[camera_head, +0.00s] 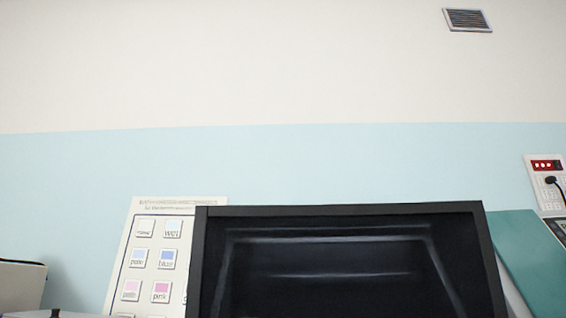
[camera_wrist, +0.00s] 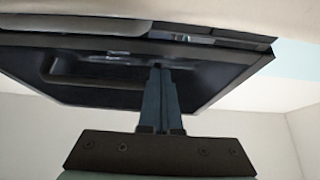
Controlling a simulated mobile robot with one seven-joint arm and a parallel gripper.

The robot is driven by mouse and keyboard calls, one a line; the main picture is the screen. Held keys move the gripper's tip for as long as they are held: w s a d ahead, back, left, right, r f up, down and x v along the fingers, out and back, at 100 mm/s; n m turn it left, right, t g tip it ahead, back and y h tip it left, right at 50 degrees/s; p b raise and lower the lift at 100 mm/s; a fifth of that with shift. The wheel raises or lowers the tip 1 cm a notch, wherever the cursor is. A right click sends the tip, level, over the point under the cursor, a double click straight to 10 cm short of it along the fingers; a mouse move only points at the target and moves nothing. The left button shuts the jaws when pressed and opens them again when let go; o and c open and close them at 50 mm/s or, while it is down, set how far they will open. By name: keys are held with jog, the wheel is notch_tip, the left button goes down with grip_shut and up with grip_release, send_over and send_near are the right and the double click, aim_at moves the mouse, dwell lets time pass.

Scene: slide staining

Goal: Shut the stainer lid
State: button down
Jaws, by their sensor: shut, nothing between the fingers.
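The stainer lid (camera_head: 345,262) is a dark, glossy panel with a black frame. It stands raised at the bottom middle of the head view, and its lower part is cut off by the picture edge. In the wrist view the dark panel that looks like the lid (camera_wrist: 215,80) spans the upper part, tilted. My gripper (camera_wrist: 161,68) is shut and empty, its fingers pointing up against the dark panel in the picture. I cannot tell whether the fingertips touch it. My gripper is not in the head view. The stainer body is hidden in the head view.
A white chart with coloured squares (camera_head: 145,250) stands behind the lid on the left. A teal panel (camera_head: 530,255) is right of the lid. A wall socket with a plug (camera_head: 548,180) is at far right. A pale box (camera_head: 20,285) sits at the lower left.

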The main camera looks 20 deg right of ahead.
jog(key=v, duration=0.6)
jog(key=s+a+r+n+t+y, duration=0.1)
jog(key=s+a+r+y, duration=0.1)
jog(key=s+a+r, duration=0.3)
jog(key=s+a+r+n+t+y, duration=0.15)
jog(key=s+r, duration=0.25)
jog(key=r, duration=0.4)
jog(key=s+a+r+t+y, duration=0.2)
jog(key=s+a+r+y, duration=0.15)
jog(key=a+r, duration=0.2)
notch_tip(320, 180, up, 39)
jog(key=s+n+p, duration=0.1)
jog(key=p, duration=3.6)
jog(key=shift+s+y, duration=0.25)
jog(key=shift+y, duration=0.05)
jog(key=c, duration=1.6)
grip_release()
jog(key=shift+f, duration=0.15)
